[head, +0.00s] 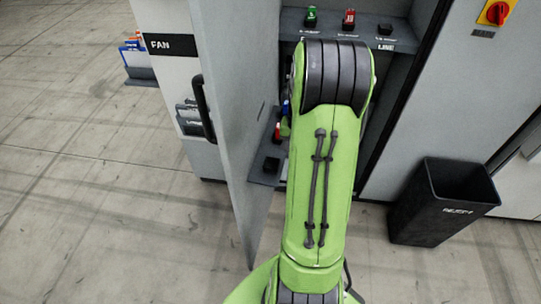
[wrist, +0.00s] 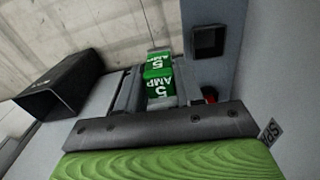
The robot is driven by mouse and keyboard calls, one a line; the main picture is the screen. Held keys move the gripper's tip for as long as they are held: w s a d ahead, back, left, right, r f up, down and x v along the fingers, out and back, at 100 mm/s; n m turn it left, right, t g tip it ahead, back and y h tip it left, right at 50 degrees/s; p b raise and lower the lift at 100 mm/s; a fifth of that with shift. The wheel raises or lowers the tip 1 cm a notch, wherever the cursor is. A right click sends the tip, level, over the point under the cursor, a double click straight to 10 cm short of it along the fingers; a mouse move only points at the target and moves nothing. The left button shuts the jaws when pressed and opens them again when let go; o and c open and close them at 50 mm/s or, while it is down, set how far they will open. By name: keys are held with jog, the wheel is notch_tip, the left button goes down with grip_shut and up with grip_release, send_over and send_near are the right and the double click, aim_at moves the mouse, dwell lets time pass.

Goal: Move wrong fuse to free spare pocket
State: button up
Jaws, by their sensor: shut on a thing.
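In the wrist view my gripper (wrist: 155,88) is shut on a green fuse (wrist: 158,85) marked 5 AMP, between its two dark fingers. Beside it is a grey strip with an empty dark square pocket (wrist: 208,41). A small red piece (wrist: 210,94) shows partly behind my gripper. In the head view my arm hides the gripper and held fuse. A low grey shelf (head: 262,179) there has a dark pocket (head: 271,165), with a red fuse (head: 277,131) and a blue one (head: 286,108) behind, partly covered. On the upper shelf stand a green fuse (head: 311,16) and a red fuse (head: 349,19), beside an empty-looking dark socket (head: 385,30).
An open grey cabinet door (head: 228,120) with a black handle (head: 203,108) stands close left of my arm. A black bin (head: 440,205) stands on the right; it also shows in the wrist view (wrist: 62,85). The floor at left is clear.

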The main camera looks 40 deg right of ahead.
jog(key=w+a, duration=0.1)
jog(key=w, duration=0.1)
jog(key=w+a, duration=0.1)
jog(key=w, duration=0.1)
jog(key=w+a, duration=0.1)
jog(key=w, duration=0.1)
jog(key=shift+a+f, duration=0.1)
jog(key=shift+a, duration=0.3)
notch_tip(320, 180, down, 4)
jog(key=shift+r+b, duration=0.2)
jog(key=shift+b, duration=0.6)
jog(key=shift+r, duration=0.1)
jog(key=o, duration=1.1)
notch_tip(320, 180, up, 12)
jog(key=p, duration=0.3)
